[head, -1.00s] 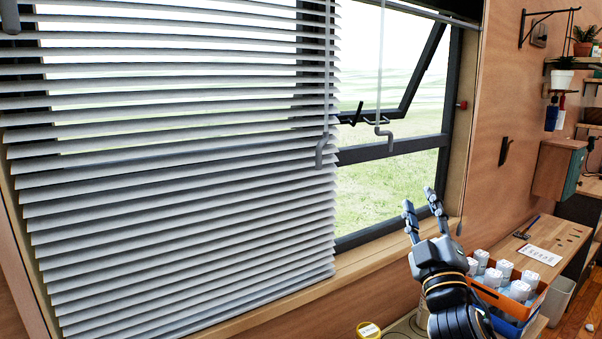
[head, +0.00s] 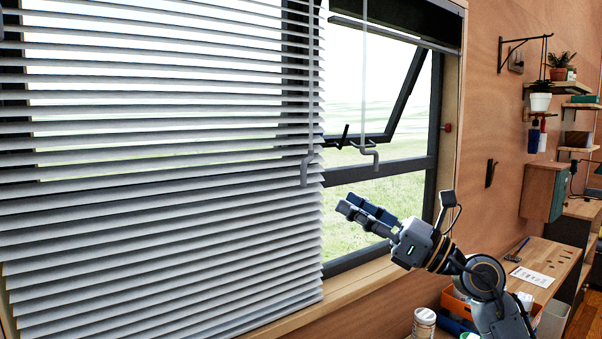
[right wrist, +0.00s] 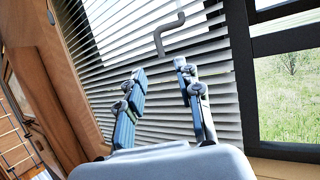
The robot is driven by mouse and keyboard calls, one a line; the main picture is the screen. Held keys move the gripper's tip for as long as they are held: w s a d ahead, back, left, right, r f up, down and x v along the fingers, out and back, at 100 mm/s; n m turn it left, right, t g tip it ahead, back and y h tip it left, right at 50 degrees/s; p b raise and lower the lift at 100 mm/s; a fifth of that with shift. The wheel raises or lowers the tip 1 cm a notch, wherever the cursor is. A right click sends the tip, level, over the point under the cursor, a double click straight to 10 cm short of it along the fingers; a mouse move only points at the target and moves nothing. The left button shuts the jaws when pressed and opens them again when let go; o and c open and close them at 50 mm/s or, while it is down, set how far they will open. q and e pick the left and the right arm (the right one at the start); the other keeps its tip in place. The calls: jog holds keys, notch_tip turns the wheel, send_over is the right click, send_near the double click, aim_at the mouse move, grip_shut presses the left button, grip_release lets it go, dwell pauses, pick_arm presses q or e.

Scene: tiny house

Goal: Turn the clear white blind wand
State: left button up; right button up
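Two slim wands with crank-shaped lower ends hang at the window. One wand (head: 307,168) hangs in front of the right edge of the lowered white blind (head: 160,200). The other, thinner wand (head: 368,150) hangs before the open window; I cannot tell which is the clear white one. My right gripper (head: 350,205) is below them, pointing left, apart from both. In the right wrist view, the right gripper (right wrist: 160,72) is open and empty, and a grey crank end (right wrist: 168,34) shows beyond and above its fingertips. My left gripper is not in view.
The window sill (head: 300,313) runs below the blind. An orange bin (head: 455,300) and a jar (head: 424,322) stand below my right arm. A desk (head: 545,262), wall shelves and a wall cabinet (head: 543,190) are at the right.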

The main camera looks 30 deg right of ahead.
aim_at(303, 177)
jog(key=p+x, duration=0.6)
jog(key=x, duration=0.5)
jog(key=shift+w+a+r, duration=0.1)
jog(key=shift+w, duration=0.1)
grip_shut()
